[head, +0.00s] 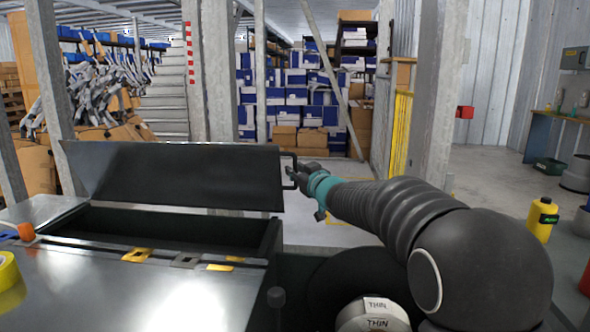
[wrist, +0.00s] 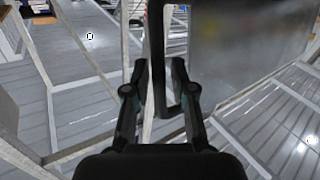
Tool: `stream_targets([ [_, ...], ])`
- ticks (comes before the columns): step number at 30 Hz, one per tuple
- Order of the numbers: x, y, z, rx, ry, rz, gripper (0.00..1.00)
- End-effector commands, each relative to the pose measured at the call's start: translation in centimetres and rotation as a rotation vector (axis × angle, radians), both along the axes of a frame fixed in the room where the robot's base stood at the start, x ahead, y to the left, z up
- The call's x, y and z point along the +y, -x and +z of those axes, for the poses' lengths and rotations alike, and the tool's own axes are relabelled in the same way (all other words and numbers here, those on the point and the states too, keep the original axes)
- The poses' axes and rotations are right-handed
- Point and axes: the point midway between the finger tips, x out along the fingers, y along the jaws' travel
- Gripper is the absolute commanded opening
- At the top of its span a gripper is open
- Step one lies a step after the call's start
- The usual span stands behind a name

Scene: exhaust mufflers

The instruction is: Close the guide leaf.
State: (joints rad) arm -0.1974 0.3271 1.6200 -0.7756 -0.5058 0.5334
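The guide leaf is a dark flat panel (head: 180,175) standing tilted up over an open dark box (head: 170,230) in the head view. A black loop handle (head: 289,158) sticks out from its right end. My gripper (head: 293,177) is at this handle, coming from the right. In the wrist view, the handle bar (wrist: 159,85) runs between the two fingers of my gripper (wrist: 160,70), which look closed in on it. The leaf (wrist: 235,35) fills the upper right there, blurred. The exact finger contact is small in the head view.
A shiny metal bench top (head: 130,295) with yellow clips (head: 137,255) lies in front of the box. A yellow tape roll (head: 10,272) is at the left edge. A steel post (head: 437,100) stands behind my arm. Open floor shows beyond the handle.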

Motion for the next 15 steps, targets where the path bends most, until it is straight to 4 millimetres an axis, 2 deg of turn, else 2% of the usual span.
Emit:
stream_targets([
  [4,0.49,-0.80,-0.05,0.001,0.001,0.000,0.25],
  [13,0.57,-0.97,-0.02,0.001,0.000,-0.001,0.25],
  [14,0.57,-0.96,-0.01,0.001,0.000,-0.001,0.22],
  [15,0.57,-0.97,-0.02,0.001,0.000,-0.001,0.12],
])
